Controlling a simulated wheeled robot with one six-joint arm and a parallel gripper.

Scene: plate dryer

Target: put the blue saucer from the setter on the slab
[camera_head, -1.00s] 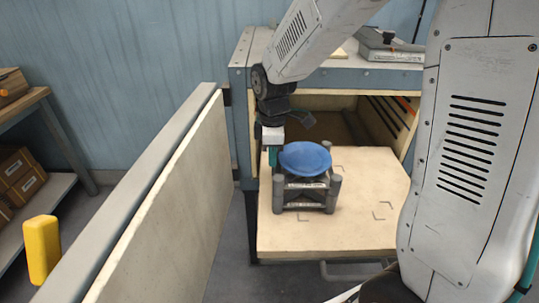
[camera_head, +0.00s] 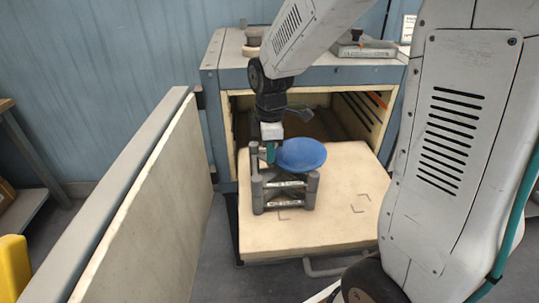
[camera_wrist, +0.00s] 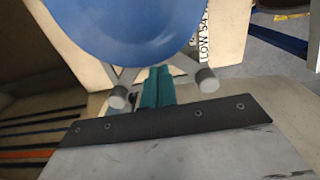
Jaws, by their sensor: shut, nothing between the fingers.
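The blue saucer (camera_head: 302,154) rests on the grey setter (camera_head: 285,190), off-centre toward the right; I cannot tell whether it is tilted. The setter has upright corner posts and stands on the pale slab (camera_head: 345,225) in front of the dryer's opening. My gripper (camera_head: 268,152) is shut and empty at the setter's left side, close to the saucer's left edge. In the wrist view, the teal fingers (camera_wrist: 158,88) lie together between two setter posts and point toward the saucer's rim (camera_wrist: 125,30). The contact point is hard to tell.
The dryer (camera_head: 300,76) stands open behind the slab, with slotted rails on its inner right wall. Its open door (camera_head: 150,205) forms a tall barrier at left. The slab's front right, with corner marks, is bare. A yellow block (camera_head: 14,262) is at lower left.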

